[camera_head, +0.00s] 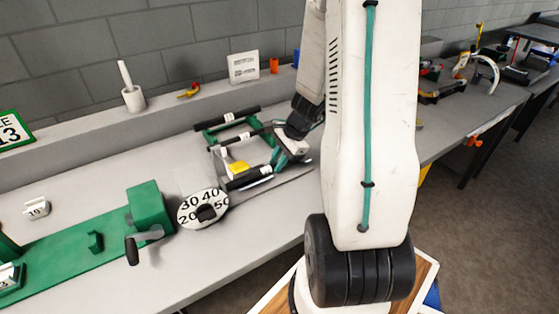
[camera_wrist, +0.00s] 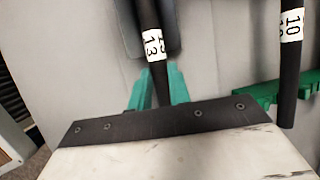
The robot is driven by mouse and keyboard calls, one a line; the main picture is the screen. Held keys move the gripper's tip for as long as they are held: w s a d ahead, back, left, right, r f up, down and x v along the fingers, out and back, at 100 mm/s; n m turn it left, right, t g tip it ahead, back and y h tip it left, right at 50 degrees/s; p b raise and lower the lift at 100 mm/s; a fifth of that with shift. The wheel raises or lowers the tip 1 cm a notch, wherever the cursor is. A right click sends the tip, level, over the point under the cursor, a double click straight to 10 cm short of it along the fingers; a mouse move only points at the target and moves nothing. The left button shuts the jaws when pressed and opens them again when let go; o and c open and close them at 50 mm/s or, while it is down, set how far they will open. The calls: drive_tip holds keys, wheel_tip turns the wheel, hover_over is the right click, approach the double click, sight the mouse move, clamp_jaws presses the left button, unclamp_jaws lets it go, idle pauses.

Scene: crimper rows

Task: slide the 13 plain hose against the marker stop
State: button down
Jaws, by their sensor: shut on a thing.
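The 13 hose (camera_wrist: 160,82) is a thin black tube with a white "13" label in the wrist view. It runs between the green fingers of my gripper (camera_wrist: 157,92), which is shut on it. In the head view my gripper (camera_head: 284,162) is at the right end of the green rack, by the front dark hose and a yellow block (camera_head: 238,170). A second black hose (camera_wrist: 289,75), labelled "10", lies to the right in the wrist view, apart from the fingers. I cannot tell which part is the marker stop, or whether the hose touches it.
A round dial (camera_head: 203,209) stands left of the rack (camera_head: 209,136). A green machine (camera_head: 150,207) with a black handle is further left on the grey bench. A white pot (camera_head: 134,99) and a small sign (camera_head: 243,67) are on the back ledge.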

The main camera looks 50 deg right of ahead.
drive_tip(key=shift+a, duration=0.15)
drive_tip(key=c, duration=1.2)
unclamp_jaws()
drive_tip(key=shift+c, duration=0.2)
drive_tip(key=shift+r, duration=0.1)
drive_tip(key=v, duration=0.7)
drive_tip(key=shift+r, duration=0.3)
drive_tip(key=shift+s, duration=0.1)
drive_tip(key=s+a+r+n+h, duration=0.1)
drive_tip(key=s+a+r+n, duration=0.4)
drive_tip(key=a+n, duration=0.1)
drive_tip(key=s+a+r+n+g+h, duration=0.1)
drive_tip(key=s+a+r+n, duration=0.3)
drive_tip(key=a, duration=0.5)
drive_tip(key=s+a+r+n+h, duration=0.2)
drive_tip(key=s+a+r+n, duration=0.3)
drive_tip(key=a+r+n, duration=0.3)
drive_tip(key=shift+s+n+g, duration=0.3)
drive_tip(key=shift+n, duration=0.9)
